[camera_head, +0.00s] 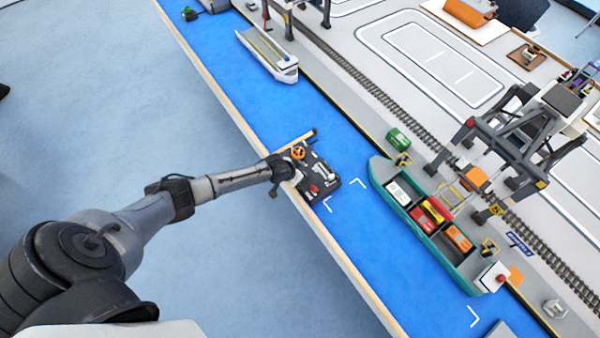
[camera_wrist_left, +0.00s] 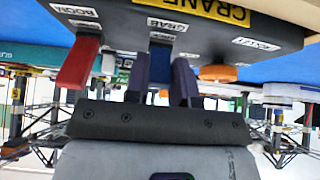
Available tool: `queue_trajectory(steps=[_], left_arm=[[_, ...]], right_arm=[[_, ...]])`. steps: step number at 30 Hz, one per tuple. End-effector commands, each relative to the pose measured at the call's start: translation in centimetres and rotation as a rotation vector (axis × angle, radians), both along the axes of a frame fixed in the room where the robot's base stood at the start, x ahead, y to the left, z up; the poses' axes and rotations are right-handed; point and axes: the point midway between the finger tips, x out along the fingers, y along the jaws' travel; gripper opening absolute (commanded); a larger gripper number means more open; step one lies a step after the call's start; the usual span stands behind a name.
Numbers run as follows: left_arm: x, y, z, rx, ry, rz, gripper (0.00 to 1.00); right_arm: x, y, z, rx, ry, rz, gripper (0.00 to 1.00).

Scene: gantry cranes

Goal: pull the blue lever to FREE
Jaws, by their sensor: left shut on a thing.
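A black control box (camera_head: 322,172) sits at the edge of the blue water strip; its panel fills the top of the left wrist view (camera_wrist_left: 200,25), upside down. The blue lever (camera_wrist_left: 160,62) stands under the GRAB label, between the two dark fingers of my left gripper (camera_wrist_left: 160,78). The gripper is shut on it. In the head view the left gripper (camera_head: 286,170) reaches the box's left side, and the blue lever cannot be made out there. No FREE mark is readable. My right gripper is not in view.
A red lever (camera_wrist_left: 80,62) under the BOOM label is close beside one finger. An orange knob (camera_wrist_left: 218,73) is close on the other side. A green ship (camera_head: 420,220) with containers and a gantry crane (camera_head: 530,140) stand to the right.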

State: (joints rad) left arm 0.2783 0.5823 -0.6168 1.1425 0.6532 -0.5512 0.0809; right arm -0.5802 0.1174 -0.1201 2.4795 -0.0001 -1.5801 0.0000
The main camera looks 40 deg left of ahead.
Motion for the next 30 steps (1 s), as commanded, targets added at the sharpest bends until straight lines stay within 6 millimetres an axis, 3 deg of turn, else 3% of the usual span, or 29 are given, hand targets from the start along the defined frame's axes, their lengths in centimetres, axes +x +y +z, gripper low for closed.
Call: queue_trajectory(steps=[8,9,16,25,30], left_arm=[[0.1,-0.1,0.1,-0.001,-0.003,-0.001,0.00],[0.1,-0.1,0.1,-0.001,-0.003,-0.001,0.27],[0.1,0.0,0.0,0.000,-0.001,0.000,0.49],[-0.1,0.0,0.2,0.001,0.000,-0.001,0.49],[-1.1,0.3,1.7,0.001,0.001,-0.001,0.49]], right_arm=[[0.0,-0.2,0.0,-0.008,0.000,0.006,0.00],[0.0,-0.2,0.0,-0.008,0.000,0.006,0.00],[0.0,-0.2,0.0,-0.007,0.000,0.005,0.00],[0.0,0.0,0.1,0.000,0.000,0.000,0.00],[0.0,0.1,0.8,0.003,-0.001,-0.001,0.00]])
